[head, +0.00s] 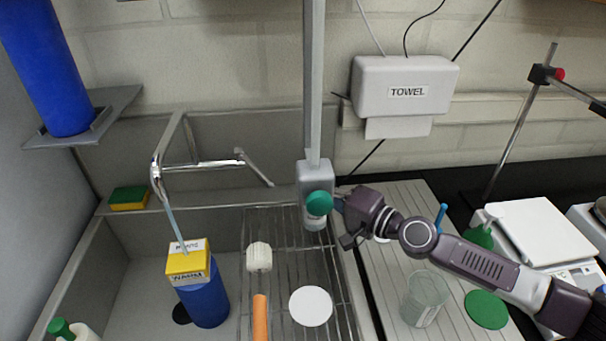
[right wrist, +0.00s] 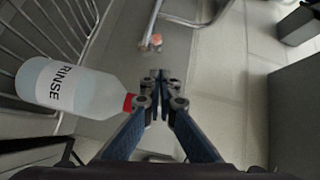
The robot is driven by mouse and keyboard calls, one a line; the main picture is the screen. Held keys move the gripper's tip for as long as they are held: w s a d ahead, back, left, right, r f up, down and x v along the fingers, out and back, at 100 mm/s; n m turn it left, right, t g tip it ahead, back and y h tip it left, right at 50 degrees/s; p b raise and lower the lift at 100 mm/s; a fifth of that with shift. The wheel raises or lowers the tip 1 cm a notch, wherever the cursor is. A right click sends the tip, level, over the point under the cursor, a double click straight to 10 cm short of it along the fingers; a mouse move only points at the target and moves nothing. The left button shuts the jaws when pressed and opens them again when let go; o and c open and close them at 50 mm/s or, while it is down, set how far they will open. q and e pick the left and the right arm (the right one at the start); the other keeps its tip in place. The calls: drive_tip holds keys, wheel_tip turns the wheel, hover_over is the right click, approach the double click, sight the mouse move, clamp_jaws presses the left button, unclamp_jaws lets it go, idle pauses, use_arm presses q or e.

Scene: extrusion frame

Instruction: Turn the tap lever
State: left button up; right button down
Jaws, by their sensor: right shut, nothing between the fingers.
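The chrome tap (head: 158,170) stands at the back of the sink in the head view, with a bent spout. A thin metal lever (head: 256,168) slants down to its right. A pale blue streak runs from the spout to a yellow-topped container. My right gripper (head: 346,222) is right of the lever and apart from it, beside a grey box with a green knob (head: 319,203). In the right wrist view its fingers (right wrist: 158,98) are together and empty; part of the metal tubing (right wrist: 152,35) shows beyond them. My left gripper is out of view.
A grey post (head: 313,80) rises between tap and gripper. A clear bottle marked RINSE (right wrist: 70,87) lies close left of the fingers in the right wrist view. A wire rack (head: 285,225), sponge (head: 128,198) and yellow-topped blue container (head: 205,300) are at the sink.

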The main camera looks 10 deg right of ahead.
sight(253, 168)
drive_tip(key=f+x, duration=0.1)
drive_tip(key=x, duration=0.8)
drive_tip(key=shift+a+p, duration=0.35)
drive_tip(key=shift+p, duration=0.05)
drive_tip(key=shift+s+a, duration=0.1)
drive_tip(key=shift+a, duration=0.05)
